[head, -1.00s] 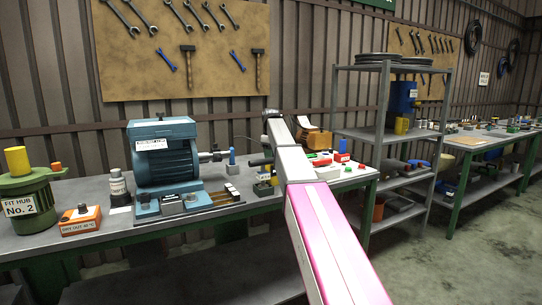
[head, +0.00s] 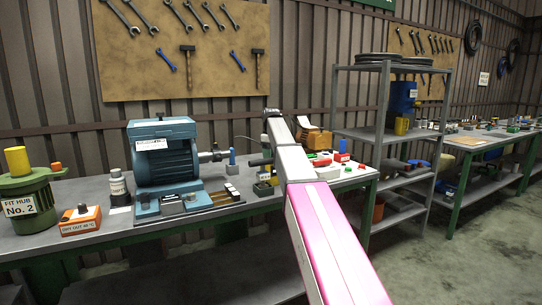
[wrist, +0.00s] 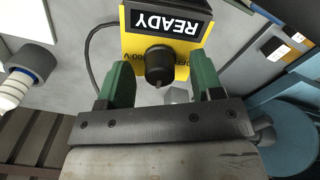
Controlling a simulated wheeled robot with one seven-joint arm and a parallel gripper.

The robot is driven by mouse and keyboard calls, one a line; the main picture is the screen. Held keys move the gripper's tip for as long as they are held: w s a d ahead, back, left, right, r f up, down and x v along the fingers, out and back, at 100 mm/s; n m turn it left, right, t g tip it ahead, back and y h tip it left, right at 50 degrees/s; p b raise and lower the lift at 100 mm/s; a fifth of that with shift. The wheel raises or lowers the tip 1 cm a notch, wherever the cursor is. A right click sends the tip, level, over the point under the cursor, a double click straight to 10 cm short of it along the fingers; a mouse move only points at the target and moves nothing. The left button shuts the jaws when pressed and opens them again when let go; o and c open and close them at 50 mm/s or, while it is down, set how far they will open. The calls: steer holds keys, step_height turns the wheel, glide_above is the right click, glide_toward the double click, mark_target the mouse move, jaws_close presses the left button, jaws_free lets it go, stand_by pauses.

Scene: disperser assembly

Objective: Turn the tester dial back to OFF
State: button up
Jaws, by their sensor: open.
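The tester (wrist: 190,45) is a yellow box with a black display that reads READY, upside down in the wrist view. Its black round dial (wrist: 159,66) sits on the yellow face below the display. A printed label beside the dial is partly hidden, and I cannot tell which setting the dial points to. My gripper (wrist: 161,68) is open, with one green finger on each side of the dial and a visible gap to both. In the head view my arm hides most of the gripper.
A blue motor unit (head: 165,155) stands on the bench left of my arm. A dark cable runs beside the tester in the wrist view. A grey shelf rack (head: 385,130) stands to the right. Small coloured parts lie on the bench near my arm.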

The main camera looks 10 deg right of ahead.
step_height(320, 180, up, 10)
steer(key=shift+r, duration=0.2)
stand_by(0.4)
steer(key=shift+s+d+f, duration=0.25)
steer(key=shift+s+f, duration=0.1)
steer(key=shift+s, duration=0.15)
steer(key=f+m, duration=0.3)
steer(key=m, duration=0.1)
steer(key=f+m, duration=0.3)
steer(key=m, duration=0.2)
steer(key=w+f+m, duration=0.1)
steer(key=f+m, duration=0.3)
steer(key=shift+a+f+m, duration=0.1)
steer(key=shift+a+m, duration=0.15)
steer(key=shift+m, duration=0.05)
